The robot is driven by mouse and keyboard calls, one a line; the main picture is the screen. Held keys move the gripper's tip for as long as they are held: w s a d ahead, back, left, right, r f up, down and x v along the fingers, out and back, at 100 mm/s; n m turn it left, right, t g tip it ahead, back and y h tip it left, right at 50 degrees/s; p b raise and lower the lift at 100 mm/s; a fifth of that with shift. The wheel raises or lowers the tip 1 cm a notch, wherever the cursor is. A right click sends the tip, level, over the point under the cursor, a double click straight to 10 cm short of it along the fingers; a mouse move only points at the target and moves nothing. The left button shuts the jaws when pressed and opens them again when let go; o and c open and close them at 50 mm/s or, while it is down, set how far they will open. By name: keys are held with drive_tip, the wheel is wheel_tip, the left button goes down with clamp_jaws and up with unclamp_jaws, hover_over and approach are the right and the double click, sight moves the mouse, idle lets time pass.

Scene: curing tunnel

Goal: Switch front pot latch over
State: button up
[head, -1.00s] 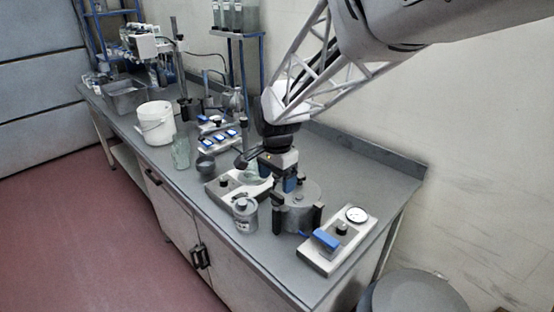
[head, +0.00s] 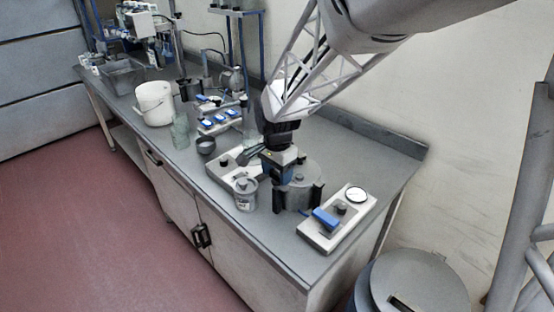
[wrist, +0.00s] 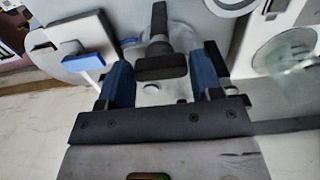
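The pot (head: 300,188) is a grey lidded cylinder near the front right of the bench. Black upright latches (head: 317,196) (head: 278,199) stand at its side in the head view. I cannot tell which is the front one. My gripper (head: 281,172) points down at the pot's back left edge. In the wrist view its two blue fingers (wrist: 162,80) are apart, with a black latch-like piece (wrist: 160,65) showing between them. I cannot tell whether they touch it. The pot is partly hidden by the gripper in both views.
Right of the pot is a control box (head: 338,220) with a gauge and blue lever. A grey can (head: 245,194) stands close left. A glass vessel (wrist: 287,58) shows at the right of the wrist view. A round bin (head: 415,283) stands on the floor.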

drive_tip(key=c, duration=0.5)
drive_tip(key=shift+o, duration=0.2)
drive_tip(key=shift+n, duration=0.5)
drive_tip(key=n, duration=0.2)
drive_tip(key=shift+n, duration=0.4)
drive_tip(key=n, duration=0.4)
drive_tip(key=shift+r+n, duration=0.1)
drive_tip(key=shift+n, duration=0.2)
drive_tip(key=n, duration=0.9)
drive_tip(key=shift+n, duration=0.3)
